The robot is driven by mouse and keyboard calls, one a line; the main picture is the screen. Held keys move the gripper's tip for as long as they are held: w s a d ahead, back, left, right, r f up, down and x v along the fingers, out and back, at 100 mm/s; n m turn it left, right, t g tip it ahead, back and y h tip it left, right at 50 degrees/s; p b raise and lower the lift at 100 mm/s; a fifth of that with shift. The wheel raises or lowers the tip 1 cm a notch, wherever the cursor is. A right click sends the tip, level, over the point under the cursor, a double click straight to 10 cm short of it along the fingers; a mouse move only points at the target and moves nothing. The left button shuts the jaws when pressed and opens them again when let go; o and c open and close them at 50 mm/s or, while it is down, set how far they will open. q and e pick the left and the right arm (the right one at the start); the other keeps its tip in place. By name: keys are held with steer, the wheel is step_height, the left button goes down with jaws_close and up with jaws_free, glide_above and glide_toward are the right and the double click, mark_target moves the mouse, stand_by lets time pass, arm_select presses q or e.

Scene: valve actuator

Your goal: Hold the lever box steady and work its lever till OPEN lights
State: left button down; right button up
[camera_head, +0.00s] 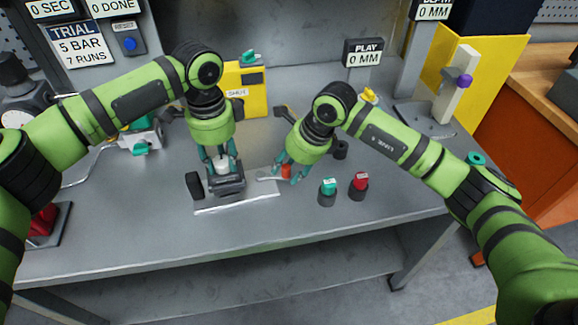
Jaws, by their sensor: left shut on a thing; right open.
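The lever box (228,186) is a small dark box with a light round part on top, on a pale base plate (238,203) on the bench. My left gripper (222,168) points down from above with its fingers shut on the box's upper part. A grey lever (268,175) reaches right from the box to a red knob (286,171). My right gripper (290,174) is open, with its fingers around or beside the red knob; I cannot tell if they touch it. A yellow panel (256,102) behind carries a label reading SHUT (237,93).
A green-topped (327,190) and a red-topped dark cylinder (359,185) stand right of the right gripper. A black block (194,185) stands left of the box. A PLAY 0 MM sign (364,52) is behind. The bench front (130,235) is clear.

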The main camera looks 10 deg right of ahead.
steer(key=shift+f, duration=0.1)
jaws_close()
steer(key=shift+w+d+n, duration=0.15)
steer(key=shift+w+n, duration=0.3)
steer(key=shift+n, duration=0.15)
jaws_free()
steer(key=shift+g, duration=0.3)
steer(key=v, duration=1.2)
steer(key=shift+s, duration=0.15)
